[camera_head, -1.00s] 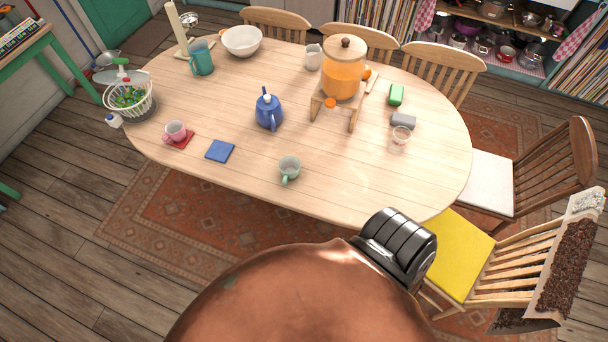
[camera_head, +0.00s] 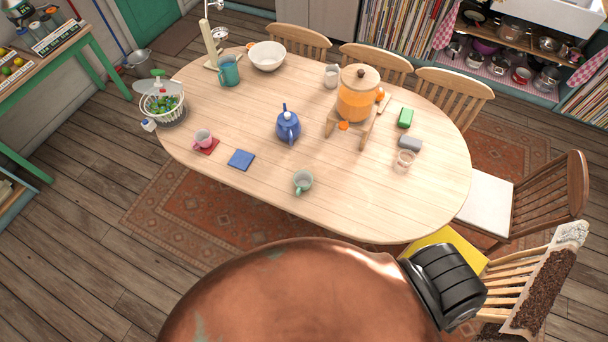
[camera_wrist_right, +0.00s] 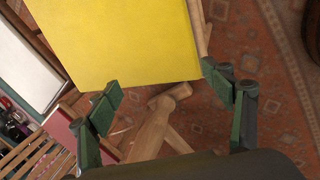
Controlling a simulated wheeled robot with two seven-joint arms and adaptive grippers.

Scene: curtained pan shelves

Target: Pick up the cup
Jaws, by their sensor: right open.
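A green cup (camera_head: 303,181) stands upright near the front edge of the wooden table (camera_head: 400,215), its handle toward me. A pink cup (camera_head: 203,138) stands on a red coaster (camera_head: 208,147) at the table's left. The pictures do not tell which cup is meant. My right gripper (camera_wrist_right: 164,93) is open and empty in the right wrist view, over a chair with a yellow seat (camera_wrist_right: 115,40). No cup shows in that view. My left gripper is in neither view.
A blue teapot (camera_head: 288,126) and a blue coaster (camera_head: 241,159) are near the cups. An orange drink dispenser (camera_head: 358,95) stands on a wooden stand. A glass (camera_head: 405,160) is at the right. Chairs line the far and right sides.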

